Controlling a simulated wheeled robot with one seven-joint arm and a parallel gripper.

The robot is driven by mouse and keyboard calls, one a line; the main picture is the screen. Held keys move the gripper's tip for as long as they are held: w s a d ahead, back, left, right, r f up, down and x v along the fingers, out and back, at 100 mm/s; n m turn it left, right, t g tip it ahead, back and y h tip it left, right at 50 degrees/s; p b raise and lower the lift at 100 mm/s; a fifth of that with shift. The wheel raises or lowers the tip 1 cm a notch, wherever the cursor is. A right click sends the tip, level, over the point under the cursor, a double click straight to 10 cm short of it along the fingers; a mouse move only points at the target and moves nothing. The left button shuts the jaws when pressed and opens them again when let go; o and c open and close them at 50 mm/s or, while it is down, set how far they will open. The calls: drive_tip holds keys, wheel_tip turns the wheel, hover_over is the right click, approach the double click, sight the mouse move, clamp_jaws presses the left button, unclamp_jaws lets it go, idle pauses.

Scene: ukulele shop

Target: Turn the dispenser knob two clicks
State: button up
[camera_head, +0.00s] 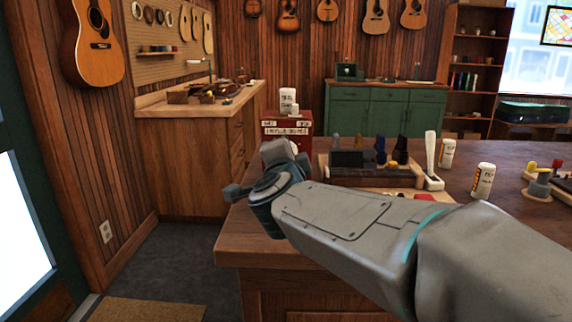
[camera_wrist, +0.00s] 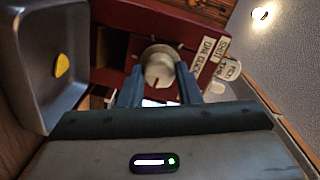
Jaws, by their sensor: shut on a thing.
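The dispenser (camera_head: 303,117) is a red box with white labels on the wooden counter, left of the picture's middle in the head view. It also shows in the wrist view (camera_wrist: 115,18), tilted. Its pale round knob (camera_wrist: 159,66) sits on its front face with a small mark on it. My gripper (camera_wrist: 160,88) has its two blue-grey fingers on either side of the knob and is shut on it. In the head view my wrist and arm hide the gripper and most of the dispenser's front.
A grey tray (camera_wrist: 40,75) holding a yellow pick (camera_wrist: 62,65) is beside the dispenser. A wooden rack (camera_head: 372,172) with dark items stands right of it. White canisters (camera_head: 484,181) stand on the counter further right.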

drive_tip(key=shift+m+b, duration=1.1)
drive_tip(key=shift+m, duration=1)
drive_tip(key=shift+r, duration=0.1)
drive_tip(key=o, duration=1)
drive_tip(key=shift+w, duration=0.1)
drive_tip(key=shift+c, duration=0.2)
